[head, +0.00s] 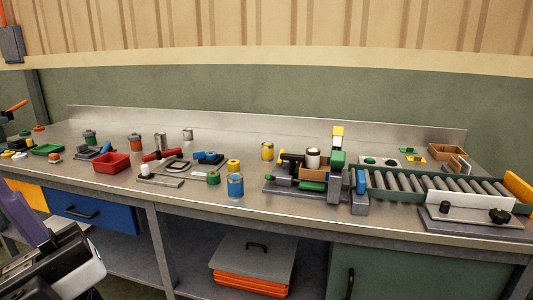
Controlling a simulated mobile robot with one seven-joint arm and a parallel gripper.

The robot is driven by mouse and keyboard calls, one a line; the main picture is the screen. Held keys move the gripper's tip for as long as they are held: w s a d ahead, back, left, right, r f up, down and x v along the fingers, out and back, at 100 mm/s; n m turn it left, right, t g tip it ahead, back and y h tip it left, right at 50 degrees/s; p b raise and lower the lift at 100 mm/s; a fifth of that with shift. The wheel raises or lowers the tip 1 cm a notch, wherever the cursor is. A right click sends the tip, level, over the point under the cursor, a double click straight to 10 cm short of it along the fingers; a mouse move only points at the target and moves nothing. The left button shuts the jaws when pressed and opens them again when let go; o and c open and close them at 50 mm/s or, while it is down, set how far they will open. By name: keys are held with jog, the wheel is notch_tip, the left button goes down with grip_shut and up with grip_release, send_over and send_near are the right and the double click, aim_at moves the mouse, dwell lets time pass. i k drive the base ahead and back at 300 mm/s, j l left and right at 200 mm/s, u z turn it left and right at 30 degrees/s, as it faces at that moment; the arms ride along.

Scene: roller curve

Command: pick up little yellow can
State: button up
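A yellow can (267,151) with a pale top stands upright on the metal workbench (330,222), near its middle. A smaller yellow cylinder (234,165) stands to its left and nearer the front, just behind a blue can (235,186). I cannot tell which of the two yellow things is the little yellow can. Part of my arm shows at the lower left, in front of the bench and well apart from both. My gripper's fingertips do not show.
Right of the yellow can stand a grey machine block (333,185) and a roller conveyor (430,184). A red bin (112,163), a green cylinder (213,178) and small tools lie to the left. The bench's front strip is mostly clear. A blue drawer (95,211) sits below.

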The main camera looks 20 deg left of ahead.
aim_at(268, 148)
jog(key=i+j+z, duration=0.1)
jog(key=i, duration=1.65)
